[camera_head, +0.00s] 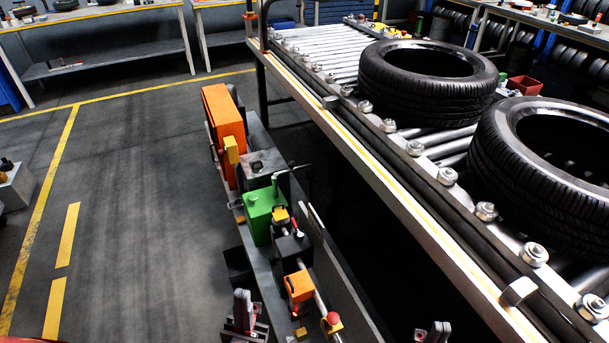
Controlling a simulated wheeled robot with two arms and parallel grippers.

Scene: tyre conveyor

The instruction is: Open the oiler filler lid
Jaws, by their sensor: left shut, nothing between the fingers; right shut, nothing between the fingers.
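A green box-shaped unit (258,215), which looks like the oiler, sits on the narrow dark machine bench beside the conveyor. A small green round feature (252,199) shows on its top and may be the filler lid; it looks closed, but it is too small to be sure. A thin green upright piece (274,186) stands at its back edge. My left gripper (243,301) is shut and empty at the bottom edge, nearer than the green unit and apart from it. My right gripper (438,330) is shut and empty at the bottom edge, further right and mostly cut off.
A tall orange box (225,125) stands behind the green unit. The conveyor (420,225) carries two tyres on the right. Open floor lies left.

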